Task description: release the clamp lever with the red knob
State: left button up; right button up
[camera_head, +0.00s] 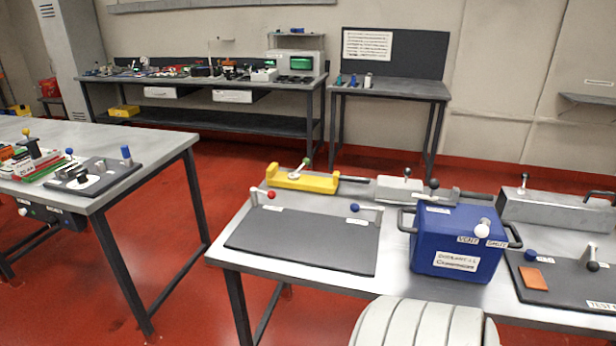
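The clamp lever with the red knob (271,195) is at the back left corner of a dark mat on the near table. A short pale post stands at its left end, and a small white label lies just in front. A similar lever with a blue knob (354,208) is at the mat's back right corner. Whether either clamp grips anything is too small to tell. Neither of my grippers is in view.
The dark mat (300,243) is bare in the middle. Behind it is a yellow fixture (303,180) with its own lever. A blue box (455,243) with a white knob stands to the right. A separate table (165,146) is at left, with red floor between.

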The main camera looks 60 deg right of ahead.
aim_at(271, 194)
jog(key=z, duration=1.65)
jog(key=i+l+z, duration=0.15)
jog(key=i+l, duration=0.05)
jog(key=l, duration=0.05)
